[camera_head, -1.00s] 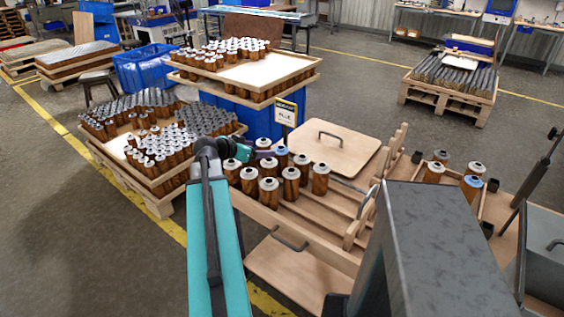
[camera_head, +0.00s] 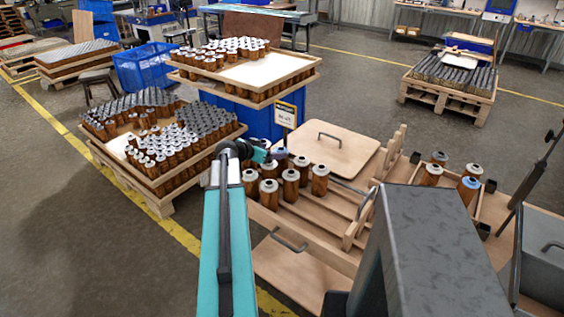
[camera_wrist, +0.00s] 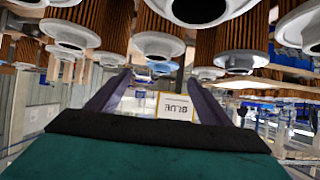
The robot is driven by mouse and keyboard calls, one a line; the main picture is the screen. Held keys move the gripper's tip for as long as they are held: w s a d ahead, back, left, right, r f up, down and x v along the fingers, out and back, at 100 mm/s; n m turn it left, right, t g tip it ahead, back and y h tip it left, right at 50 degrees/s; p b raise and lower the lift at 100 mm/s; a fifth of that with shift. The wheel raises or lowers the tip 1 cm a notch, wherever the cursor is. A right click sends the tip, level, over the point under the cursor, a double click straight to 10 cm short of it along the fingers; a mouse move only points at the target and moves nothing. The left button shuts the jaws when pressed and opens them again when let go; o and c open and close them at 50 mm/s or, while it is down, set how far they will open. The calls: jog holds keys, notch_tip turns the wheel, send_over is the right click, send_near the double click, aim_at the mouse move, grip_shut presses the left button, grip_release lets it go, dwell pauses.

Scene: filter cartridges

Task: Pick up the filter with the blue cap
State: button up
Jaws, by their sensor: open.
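My gripper (camera_head: 281,154) is low over the left group of filters, at their far side, and it hides part of the group. In the wrist view, my gripper (camera_wrist: 160,78) has its two dark fingers spread, with no filter clearly held between them. Grey-capped filters (camera_head: 290,183) with brown pleated bodies stand in front of it. No blue cap shows clearly in this group now. A filter with a blue cap (camera_head: 469,187) stands in the right-hand tray, well away from my gripper. The wrist view is upside down, with several filters (camera_wrist: 158,38) close by.
A sign (camera_head: 286,115) stands behind the group; it reads BLUE in the wrist view (camera_wrist: 175,106). A wooden lid with a handle (camera_head: 333,148) lies right of it. Stacked trays of filters (camera_head: 245,90) stand behind. Empty wooden slots (camera_head: 340,205) lie to the right.

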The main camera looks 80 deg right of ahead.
aim_at(280, 150)
jog(key=shift+d, duration=0.1)
dwell(0.3)
jog(key=shift+p+x, duration=0.65)
jog(key=shift+x, duration=0.3)
jog(key=shift+p+x, duration=0.65)
jog(key=shift+x, duration=1)
jog(key=shift+c, duration=0.3)
jog(key=c, duration=1.4)
jog(key=shift+r, duration=0.1)
jog(key=shift+c, duration=0.2)
notch_tip(280, 150, up, 10)
jog(key=b, duration=0.2)
jog(key=shift+b, duration=0.35)
